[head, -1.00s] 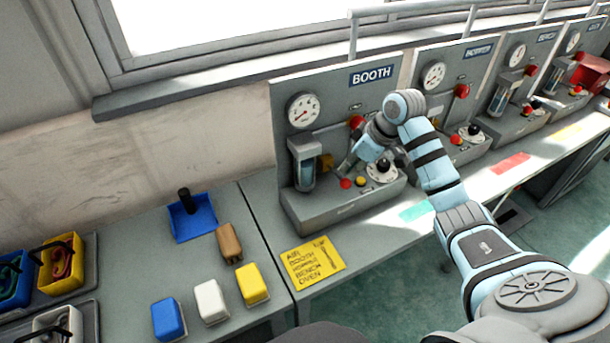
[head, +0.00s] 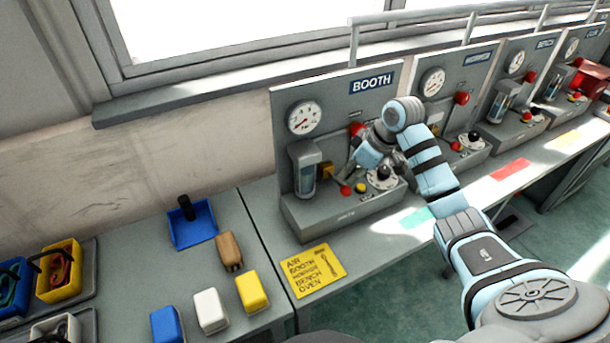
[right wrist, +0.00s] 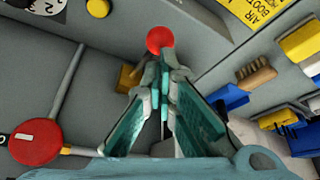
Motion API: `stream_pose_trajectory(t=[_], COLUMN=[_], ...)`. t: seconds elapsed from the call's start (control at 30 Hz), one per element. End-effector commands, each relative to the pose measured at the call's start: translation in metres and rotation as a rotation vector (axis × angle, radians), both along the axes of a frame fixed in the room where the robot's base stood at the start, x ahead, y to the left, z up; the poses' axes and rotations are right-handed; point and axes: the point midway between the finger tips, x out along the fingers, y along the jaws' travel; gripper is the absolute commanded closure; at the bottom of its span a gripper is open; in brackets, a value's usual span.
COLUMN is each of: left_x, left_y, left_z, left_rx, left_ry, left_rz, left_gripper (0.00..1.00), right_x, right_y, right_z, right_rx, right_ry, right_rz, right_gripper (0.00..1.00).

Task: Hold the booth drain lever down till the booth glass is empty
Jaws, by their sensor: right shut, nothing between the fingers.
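The booth panel (head: 345,95) carries a booth glass (head: 306,180) at its left, with pale bluish contents; its exact level is hard to read. A small red ball knob (head: 346,190), seemingly the drain lever's end, sits right of the glass. It also shows in the right wrist view (right wrist: 160,40). My right gripper (head: 351,174) is shut and empty, pointing down at this knob. In the right wrist view its fingertips (right wrist: 161,66) meet the knob's near edge; whether they press on it I cannot tell. My left gripper is not in view.
A yellow block (head: 326,171), a yellow button (head: 361,188) and a black-knobbed dial (head: 384,173) are close to the gripper. A red round handle (right wrist: 36,141) is left in the wrist view. Similar panels stand to the right; coloured blocks lie left.

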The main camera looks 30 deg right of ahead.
Motion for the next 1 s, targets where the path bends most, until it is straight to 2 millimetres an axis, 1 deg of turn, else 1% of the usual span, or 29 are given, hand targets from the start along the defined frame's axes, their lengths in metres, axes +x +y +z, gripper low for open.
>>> stream_pose_trajectory(t=[0.37,1.0], left_x=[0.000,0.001], left_y=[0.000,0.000], left_z=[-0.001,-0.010], left_rx=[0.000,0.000], left_ry=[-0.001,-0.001], left_rz=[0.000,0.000], left_gripper=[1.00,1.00], right_x=[0.000,0.000], right_y=[0.000,0.000], right_z=[-0.001,-0.021], right_rx=[0.000,0.000], right_ry=[0.000,0.000], right_rz=[0.000,0.000], right_gripper=[1.00,1.00])
